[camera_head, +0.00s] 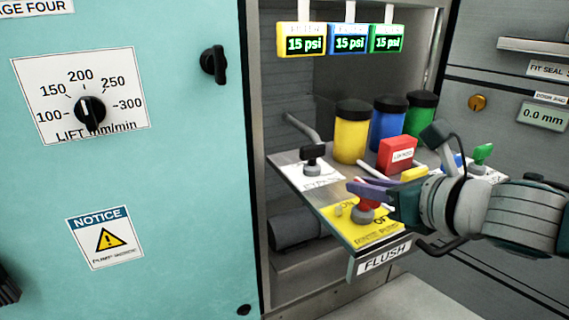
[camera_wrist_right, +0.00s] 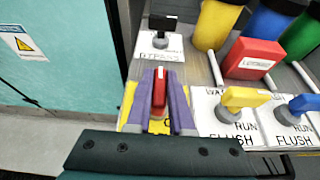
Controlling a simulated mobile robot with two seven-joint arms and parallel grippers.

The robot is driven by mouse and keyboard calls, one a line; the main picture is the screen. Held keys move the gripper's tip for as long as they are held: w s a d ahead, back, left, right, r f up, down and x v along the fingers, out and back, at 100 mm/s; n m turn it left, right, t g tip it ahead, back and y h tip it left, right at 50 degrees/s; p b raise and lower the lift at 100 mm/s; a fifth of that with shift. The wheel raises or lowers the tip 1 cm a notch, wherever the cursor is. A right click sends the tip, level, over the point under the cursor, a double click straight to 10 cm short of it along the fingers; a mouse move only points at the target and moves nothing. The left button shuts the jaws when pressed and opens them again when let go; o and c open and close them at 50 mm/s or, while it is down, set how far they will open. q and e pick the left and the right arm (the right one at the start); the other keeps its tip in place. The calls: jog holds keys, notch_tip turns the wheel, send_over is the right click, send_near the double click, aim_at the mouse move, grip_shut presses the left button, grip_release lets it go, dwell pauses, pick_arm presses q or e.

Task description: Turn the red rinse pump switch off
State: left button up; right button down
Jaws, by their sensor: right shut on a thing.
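The red switch (camera_head: 365,212) stands on a yellow label plate (camera_head: 350,237) at the front of the shelf panel marked FLUSH. Letters that look like "OF" show on the yellow plate, but most of its print is covered or blurred. My right gripper (camera_head: 368,187) reaches in from the right, with its purple fingers at the switch handle. In the right wrist view the red handle (camera_wrist_right: 159,90) lies between the two purple fingers (camera_wrist_right: 160,105), which are shut on its sides. The handle points away from my wrist, toward the black BYPASS switch. My left gripper is out of view.
A black-handled switch (camera_head: 313,157) stands behind the red one. Yellow (camera_wrist_right: 245,97) and blue (camera_wrist_right: 302,104) switches sit close on the right, near a red box (camera_head: 398,154) and several coloured bottles. A teal cabinet door (camera_head: 190,180) is at the left.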

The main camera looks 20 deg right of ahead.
jog(key=shift+m+h, duration=0.3)
jog(key=shift+h, duration=0.1)
jog(key=m+h+p, duration=0.1)
jog(key=m+h, duration=0.1)
jog(key=h, duration=0.1)
jog(key=shift+a+r+m+p, duration=0.1)
jog(key=shift+r+m+p, duration=0.05)
jog(key=shift+m+p, duration=0.25)
jog(key=m+g+h, duration=0.1)
jog(key=m+h, duration=0.1)
jog(key=h, duration=0.1)
jog(key=shift+m, duration=0.3)
jog(key=m+g+h, duration=0.2)
jog(key=shift+w+m+h, duration=0.1)
jog(key=shift+m+h, duration=0.3)
jog(key=shift+f+m+g+h+b, duration=0.2)
jog(key=shift+m+g+h+b, duration=0.2)
jog(key=shift+m+g+h, duration=0.35)
jog(key=m+g+h+b, duration=0.1)
jog(key=m+g+b, duration=0.2)
jog(key=b, duration=0.2)
jog(key=m+g+h+b, duration=0.2)
jog(key=m+g+b, duration=0.2)
jog(key=b, duration=0.2)
jog(key=shift+f, duration=0.2)
jog(key=shift+r+m+g+b, duration=0.2)
jog(key=shift+m+g+b, duration=0.2)
jog(key=shift+b, duration=0.65)
